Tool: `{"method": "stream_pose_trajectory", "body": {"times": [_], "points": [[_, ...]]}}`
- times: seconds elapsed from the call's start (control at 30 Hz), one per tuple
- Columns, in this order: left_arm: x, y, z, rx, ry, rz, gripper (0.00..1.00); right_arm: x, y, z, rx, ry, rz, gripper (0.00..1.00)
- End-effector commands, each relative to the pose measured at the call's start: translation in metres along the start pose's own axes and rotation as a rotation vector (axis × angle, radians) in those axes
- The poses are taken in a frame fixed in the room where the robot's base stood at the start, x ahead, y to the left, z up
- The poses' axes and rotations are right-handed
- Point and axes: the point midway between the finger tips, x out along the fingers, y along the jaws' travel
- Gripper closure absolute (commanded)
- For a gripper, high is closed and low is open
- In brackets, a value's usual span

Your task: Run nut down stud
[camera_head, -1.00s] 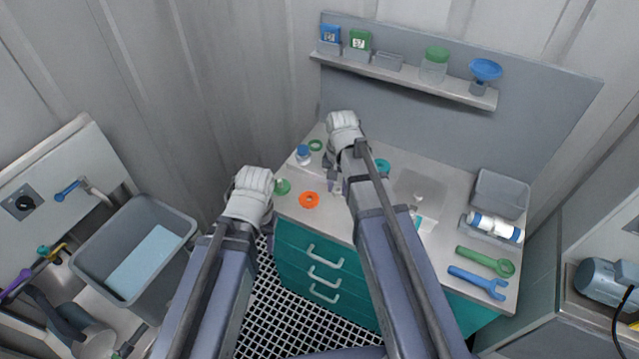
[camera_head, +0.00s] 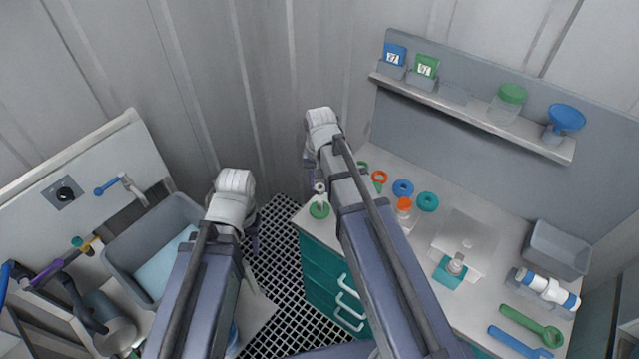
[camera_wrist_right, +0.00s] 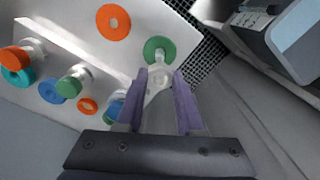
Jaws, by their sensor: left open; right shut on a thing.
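My right gripper (camera_wrist_right: 161,75) is shut on a small pale piece (camera_wrist_right: 159,83) at the front left corner of the bench; its purple fingers also show in the head view (camera_head: 309,170). A green disc (camera_wrist_right: 160,46) lies at the tip of this pale piece. In the head view the pale piece stands over the green disc (camera_head: 318,212); I cannot tell whether they touch. I cannot tell which part is nut or stud, and no thread shows. My left gripper (camera_head: 251,238) is open, empty and off the bench to the left.
Several coloured caps and rings, including a teal ring (camera_head: 428,202), sit farther along the bench. A grey basin (camera_head: 125,255) is at the left. A shelf (camera_head: 470,115) stands behind the bench.

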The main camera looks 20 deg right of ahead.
Motion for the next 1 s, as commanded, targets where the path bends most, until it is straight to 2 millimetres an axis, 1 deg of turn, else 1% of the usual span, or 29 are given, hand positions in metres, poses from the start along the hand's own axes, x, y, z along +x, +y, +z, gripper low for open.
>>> {"method": "stream_pose_trajectory", "body": {"times": [0.27, 1.0], "points": [[0.009, 0.001, -0.001, 0.0, 0.0, 0.0, 0.5, 0.009, 0.0, 0.0, 0.001, 0.0, 0.0, 1.0], [0.044, 0.004, -0.003, -0.002, 0.0, 0.0, 0.5, 0.044, 0.0, 0.0, 0.001, 0.0, 0.0, 1.0]]}}
